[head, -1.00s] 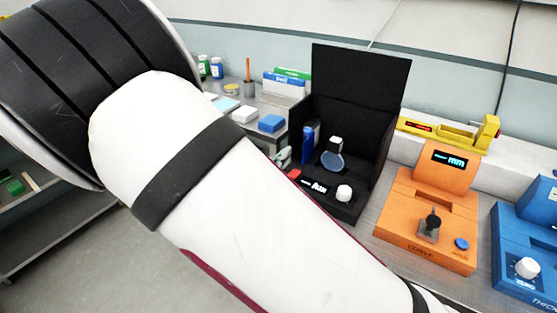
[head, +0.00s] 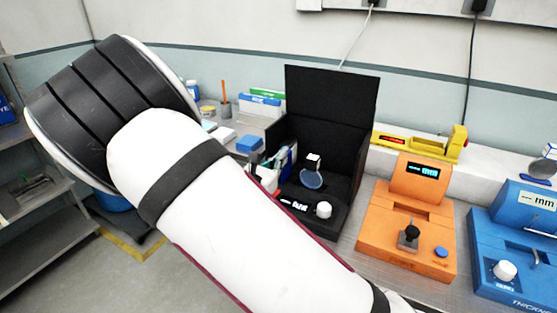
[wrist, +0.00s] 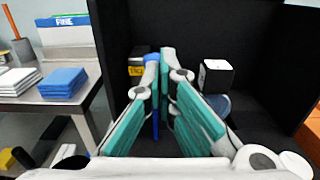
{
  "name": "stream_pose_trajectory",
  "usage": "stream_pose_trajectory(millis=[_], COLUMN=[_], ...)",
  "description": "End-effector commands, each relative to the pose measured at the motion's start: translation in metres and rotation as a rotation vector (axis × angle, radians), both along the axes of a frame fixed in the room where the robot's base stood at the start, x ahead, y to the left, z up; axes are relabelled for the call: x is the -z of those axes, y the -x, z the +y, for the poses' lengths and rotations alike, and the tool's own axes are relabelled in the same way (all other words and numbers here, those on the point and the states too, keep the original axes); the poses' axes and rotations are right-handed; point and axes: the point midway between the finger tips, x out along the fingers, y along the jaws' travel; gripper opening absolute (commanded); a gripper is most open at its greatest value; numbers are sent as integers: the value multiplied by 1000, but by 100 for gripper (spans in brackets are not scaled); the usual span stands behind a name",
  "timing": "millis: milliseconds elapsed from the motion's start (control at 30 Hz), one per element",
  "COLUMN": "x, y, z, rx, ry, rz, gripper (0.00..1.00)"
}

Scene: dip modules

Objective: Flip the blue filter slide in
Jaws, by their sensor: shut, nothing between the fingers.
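The blue filter slide (wrist: 154,80) stands upright as a narrow blue bar at the left inside the black box (wrist: 115,60). My gripper (wrist: 164,62) is shut and empty, with teal pads, its tips right beside the slide's upper part. I cannot tell whether they touch it. The fingers hide part of the slide. A round bluish lens (head: 311,179) under a white-topped block (head: 313,160) stands to the right.
The box front has a lit display and a white knob (head: 323,210). An orange device (head: 382,232) and a blue device (head: 515,255) stand to the right. A blue stack (wrist: 63,82) lies left of the box. The raised black lid closes off the back.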

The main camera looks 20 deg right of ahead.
Motion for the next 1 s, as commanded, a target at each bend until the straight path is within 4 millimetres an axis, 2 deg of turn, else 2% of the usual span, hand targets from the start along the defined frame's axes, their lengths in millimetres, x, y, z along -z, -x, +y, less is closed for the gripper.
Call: stream_pose_trajectory(millis=[133, 300, 467, 867, 1000], x=[0, 0, 0, 0, -1], y=[-7, -31, -45, -47, -45], z=[-8, -32, -45, -47, -42], rx=[2, 4, 1, 2, 1], ry=[0, 0, 1, 1, 0], rz=[-1, -1, -1, -1, 0], gripper=[0, 0, 0, 0, 0])
